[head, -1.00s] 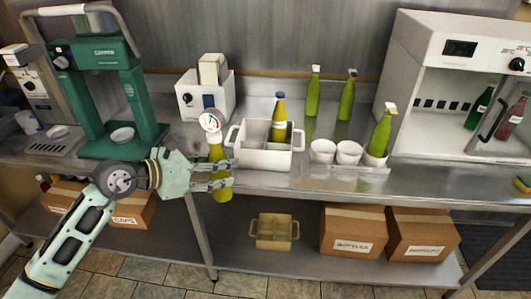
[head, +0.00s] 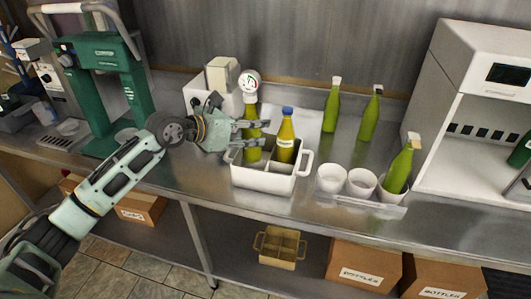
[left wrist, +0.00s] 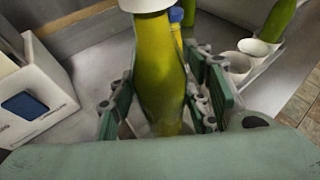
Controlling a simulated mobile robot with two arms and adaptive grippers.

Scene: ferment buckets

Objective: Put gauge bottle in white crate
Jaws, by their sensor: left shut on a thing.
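The gauge bottle is a yellow-green bottle (head: 252,119) with a round white gauge on top. My left gripper (head: 250,132) is shut around its body and holds it upright. The bottle's lower end is at the left part of the white crate (head: 262,181); I cannot tell whether it is inside a compartment or just above. In the left wrist view the bottle (left wrist: 160,72) stands between the fingers, its base hidden. A yellow bottle with a blue cap (head: 286,137) stands in the crate to the right. My right gripper is not in view.
A white box-shaped device (head: 212,88) stands behind the gripper. White cups (head: 331,178) and a green bottle (head: 401,169) are right of the crate. Two more green bottles (head: 331,104) stand behind. A green machine (head: 100,85) is at the left.

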